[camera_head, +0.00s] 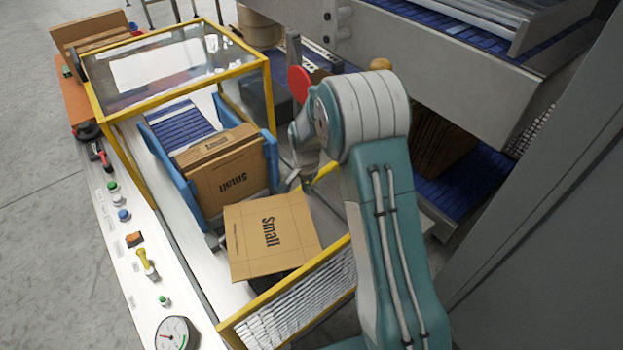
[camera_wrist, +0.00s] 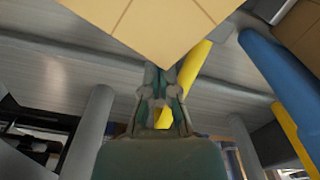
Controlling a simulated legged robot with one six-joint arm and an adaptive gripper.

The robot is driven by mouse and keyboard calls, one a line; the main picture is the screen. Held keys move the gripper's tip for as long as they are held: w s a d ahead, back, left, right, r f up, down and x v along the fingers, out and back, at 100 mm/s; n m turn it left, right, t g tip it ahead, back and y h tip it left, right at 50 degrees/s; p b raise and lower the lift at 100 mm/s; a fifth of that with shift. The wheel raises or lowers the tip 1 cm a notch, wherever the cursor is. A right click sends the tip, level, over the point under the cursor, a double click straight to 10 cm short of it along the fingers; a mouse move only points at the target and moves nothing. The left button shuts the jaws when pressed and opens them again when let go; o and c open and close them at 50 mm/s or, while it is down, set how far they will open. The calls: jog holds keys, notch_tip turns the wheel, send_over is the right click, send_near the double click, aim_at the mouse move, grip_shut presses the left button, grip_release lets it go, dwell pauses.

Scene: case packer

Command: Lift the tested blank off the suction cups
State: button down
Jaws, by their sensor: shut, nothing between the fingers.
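The tested blank (camera_head: 270,236), a flat brown cardboard sheet marked "Small", lies in front of the blue magazine. The suction cups are hidden beneath it; only a dark shape shows past its lower edge. My gripper (camera_head: 297,183) is beyond the blank's upper right corner, beside the magazine. In the wrist view, my gripper (camera_wrist: 161,76) has its fingers together, holding nothing, close to a corner of the blank (camera_wrist: 165,28). I cannot tell whether the fingertips touch the cardboard.
A stack of upright blanks (camera_head: 228,180) stands in the blue magazine (camera_head: 271,158). A yellow-framed guard (camera_head: 258,66) is behind, and a low yellow-edged panel (camera_head: 290,305) runs along the front. A control strip with buttons and a gauge (camera_head: 174,334) lies at left.

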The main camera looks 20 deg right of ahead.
aim_at(295, 202)
jog(key=shift+s+a, duration=0.15)
jog(key=shift+s+a, duration=1.8)
jog(key=shift+a, duration=0.2)
jog(key=shift+r, duration=0.1)
